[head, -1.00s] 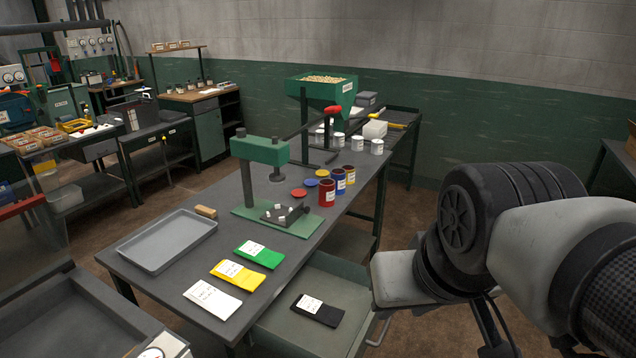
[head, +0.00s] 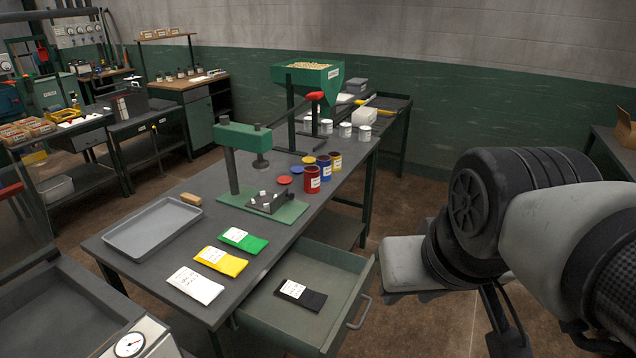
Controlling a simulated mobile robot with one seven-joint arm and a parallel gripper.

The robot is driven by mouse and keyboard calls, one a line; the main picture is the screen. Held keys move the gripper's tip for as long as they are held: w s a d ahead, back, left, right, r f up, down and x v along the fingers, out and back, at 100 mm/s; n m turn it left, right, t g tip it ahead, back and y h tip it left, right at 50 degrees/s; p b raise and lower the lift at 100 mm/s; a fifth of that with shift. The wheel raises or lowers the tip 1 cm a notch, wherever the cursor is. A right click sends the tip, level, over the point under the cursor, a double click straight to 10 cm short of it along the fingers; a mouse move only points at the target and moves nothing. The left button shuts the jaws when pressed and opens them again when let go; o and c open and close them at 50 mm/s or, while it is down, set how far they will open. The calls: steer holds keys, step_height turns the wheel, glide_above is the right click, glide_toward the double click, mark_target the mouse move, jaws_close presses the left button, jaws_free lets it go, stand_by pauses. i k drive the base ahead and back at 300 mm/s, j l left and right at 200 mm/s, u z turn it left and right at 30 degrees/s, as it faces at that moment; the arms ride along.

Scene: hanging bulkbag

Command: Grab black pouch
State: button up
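White (head: 195,285), yellow (head: 221,261) and green (head: 243,240) pouches lie in a row on the bench top beside the drawer. My arm comes in from the right, to the right of the drawer and apart from the pouch. The fingers of my gripper do not show clearly; only the arm's bulky links are seen.
The workbench (head: 140,278) carries a grey tray (head: 152,228), a green press (head: 243,140), and red, blue and yellow cans (head: 312,180). A green hopper (head: 306,75) stands farther back. The drawer handle (head: 361,314) sticks out right. Floor is free right of the bench.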

mark_target(298, 293)
steer(key=i+l+u, duration=0.1)
steer(key=u, duration=0.35)
steer(key=l+u, duration=0.1)
steer(key=u, duration=0.3)
steer(key=i+l+u, duration=0.1)
steer(key=u, duration=0.35)
steer(key=l+u, duration=0.15)
steer(key=u, duration=0.3)
steer(key=l+u, duration=0.3)
steer(key=l, duration=0.25)
steer(key=k+l+u, duration=0.1)
steer(key=l+u, duration=0.15)
steer(key=l, duration=0.3)
steer(key=k+l, duration=0.1)
steer(key=l, duration=0.4)
steer(key=l+u, duration=0.1)
steer(key=l, duration=0.35)
steer(key=k, duration=0.05)
